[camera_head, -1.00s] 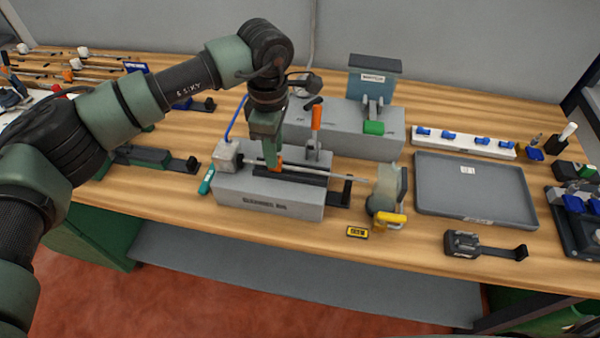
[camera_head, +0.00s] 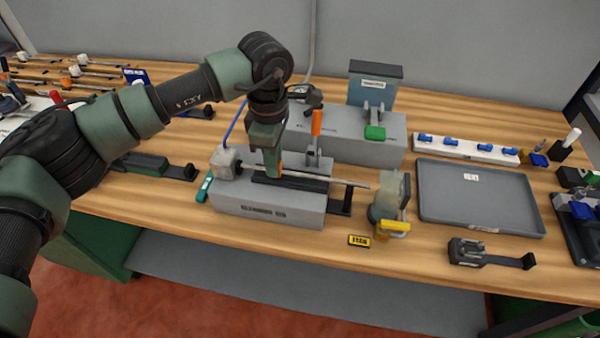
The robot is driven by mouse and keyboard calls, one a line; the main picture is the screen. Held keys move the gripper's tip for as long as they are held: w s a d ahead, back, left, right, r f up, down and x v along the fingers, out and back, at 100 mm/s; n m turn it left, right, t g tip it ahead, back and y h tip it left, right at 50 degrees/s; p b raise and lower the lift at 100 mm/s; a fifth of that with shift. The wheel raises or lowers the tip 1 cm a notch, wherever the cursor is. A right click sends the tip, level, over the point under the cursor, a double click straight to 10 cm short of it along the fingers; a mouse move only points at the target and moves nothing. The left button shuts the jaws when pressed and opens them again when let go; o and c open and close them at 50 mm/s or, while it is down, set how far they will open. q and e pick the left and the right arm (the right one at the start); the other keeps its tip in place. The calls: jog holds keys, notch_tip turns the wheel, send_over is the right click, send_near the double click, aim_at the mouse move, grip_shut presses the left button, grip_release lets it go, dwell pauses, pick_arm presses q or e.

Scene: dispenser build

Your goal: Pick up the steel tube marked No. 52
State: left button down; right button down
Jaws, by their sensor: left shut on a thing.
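A thin steel tube (camera_head: 335,183) lies along the top of a grey bench fixture (camera_head: 268,205), its right end sticking out past the fixture. I cannot read any number on it. My left gripper (camera_head: 273,172) points down from above and is shut on the tube near the middle of the fixture. The tube's left part runs towards a pale block (camera_head: 226,162) on the fixture's left end. The gripper hides part of the tube. My right gripper is not in view.
A grey box with an orange-handled clamp (camera_head: 316,124) stands behind. A clear-and-yellow device (camera_head: 390,205) stands close to the tube's right end. A grey tray (camera_head: 480,198) lies to the right. A yellow-black label (camera_head: 359,240) lies near the front edge.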

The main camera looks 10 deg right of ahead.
pick_arm(q)
jog(key=shift+r+p, duration=1.1)
jog(key=shift+r, duration=2.25)
